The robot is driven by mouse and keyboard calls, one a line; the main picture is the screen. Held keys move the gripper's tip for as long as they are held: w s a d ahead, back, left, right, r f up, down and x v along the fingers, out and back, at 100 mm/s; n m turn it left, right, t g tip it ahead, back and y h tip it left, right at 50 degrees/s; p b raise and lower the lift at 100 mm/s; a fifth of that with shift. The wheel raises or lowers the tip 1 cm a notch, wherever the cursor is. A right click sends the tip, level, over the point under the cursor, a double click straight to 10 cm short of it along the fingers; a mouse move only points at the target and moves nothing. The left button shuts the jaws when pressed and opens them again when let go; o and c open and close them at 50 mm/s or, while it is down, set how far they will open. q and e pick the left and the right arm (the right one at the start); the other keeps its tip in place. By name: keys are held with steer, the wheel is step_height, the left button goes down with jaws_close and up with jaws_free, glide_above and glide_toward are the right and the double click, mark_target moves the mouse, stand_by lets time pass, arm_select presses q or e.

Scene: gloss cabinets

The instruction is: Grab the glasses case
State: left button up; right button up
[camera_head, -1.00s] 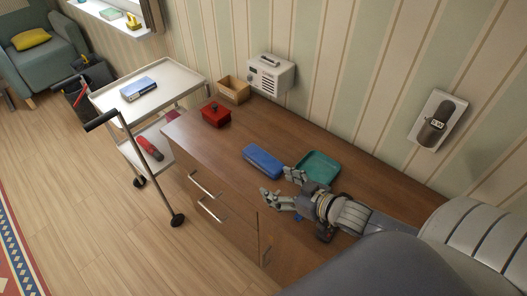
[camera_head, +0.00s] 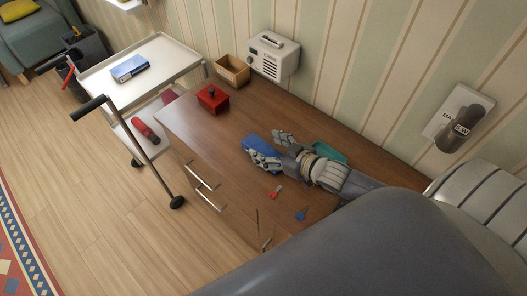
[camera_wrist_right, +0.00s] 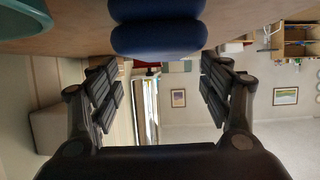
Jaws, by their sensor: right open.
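The blue glasses case (camera_head: 256,143) lies on the brown wooden cabinet top (camera_head: 200,130), partly hidden by my right gripper's fingers. My right gripper (camera_head: 266,147) is open, with one finger on the near side of the case and the other by its far right side. In the right wrist view the case (camera_wrist_right: 157,36) sits at the top middle, between the directions of the two spread fingers (camera_wrist_right: 160,85). I cannot tell whether they touch it. My left gripper is not in view.
A teal tray (camera_head: 329,151) lies behind my right forearm. A small red item (camera_head: 275,191) and a small blue item (camera_head: 301,213) lie nearer. A red lidded box (camera_head: 212,99), a wooden box (camera_head: 232,70) and a white radio (camera_head: 273,54) stand farther back. A white trolley (camera_head: 165,60) stands left.

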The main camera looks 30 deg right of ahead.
mark_target(258, 145)
steer(key=shift+w+a+f, duration=0.1)
steer(key=shift+w+f, duration=0.05)
steer(key=shift+w, duration=0.1)
steer(key=p+x, duration=0.1)
steer(key=x, duration=0.3)
steer(key=shift+s+a+f, duration=0.1)
steer(key=shift+f, duration=0.1)
steer(key=shift+w+a+f, duration=0.1)
steer(key=shift+w+f, duration=0.1)
steer(key=shift+w, duration=0.1)
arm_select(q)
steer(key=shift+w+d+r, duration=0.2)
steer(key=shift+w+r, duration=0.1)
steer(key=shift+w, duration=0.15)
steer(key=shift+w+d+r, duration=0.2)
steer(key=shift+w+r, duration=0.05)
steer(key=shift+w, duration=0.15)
arm_select(e)
steer(key=c, duration=1.2)
